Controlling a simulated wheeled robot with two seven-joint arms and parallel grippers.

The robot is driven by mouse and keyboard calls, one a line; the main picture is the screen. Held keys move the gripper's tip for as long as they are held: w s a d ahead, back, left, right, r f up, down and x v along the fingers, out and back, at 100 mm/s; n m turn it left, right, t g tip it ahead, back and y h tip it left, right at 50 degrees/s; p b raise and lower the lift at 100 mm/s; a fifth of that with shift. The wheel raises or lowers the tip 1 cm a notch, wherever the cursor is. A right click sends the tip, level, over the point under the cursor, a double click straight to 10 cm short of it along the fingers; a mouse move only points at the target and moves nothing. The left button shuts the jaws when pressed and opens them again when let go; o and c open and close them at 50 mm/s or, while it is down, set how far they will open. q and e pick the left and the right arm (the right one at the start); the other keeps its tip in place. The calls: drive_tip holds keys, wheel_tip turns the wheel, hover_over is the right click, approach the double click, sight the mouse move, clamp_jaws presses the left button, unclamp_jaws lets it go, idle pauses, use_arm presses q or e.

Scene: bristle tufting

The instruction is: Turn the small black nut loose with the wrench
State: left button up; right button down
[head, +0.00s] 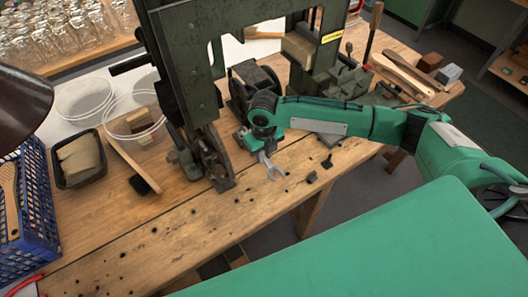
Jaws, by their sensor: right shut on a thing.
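My right gripper (256,147) reaches in from the right over the bench, at the foot of the dark green machine (180,75). It is shut on a grey metal wrench (273,169), whose open-ended jaw points down and right, close to the wooden bench top. Two small black pieces lie to the right of the wrench jaw, one nearer (312,177) and one farther back (327,161). They are apart from the jaw, and I cannot tell whether either is the nut. My left gripper is not in view.
The wooden bench (150,235) has many small dark holes and is clear along its front left. A black tray (79,160), clear tubs (85,98), a long-handled brush (132,165) and a blue crate (36,215) stand left. Wooden-handled tools (400,76) lie at the back right.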

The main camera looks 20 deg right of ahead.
drive_tip(key=shift+f, duration=0.65)
idle(0.8)
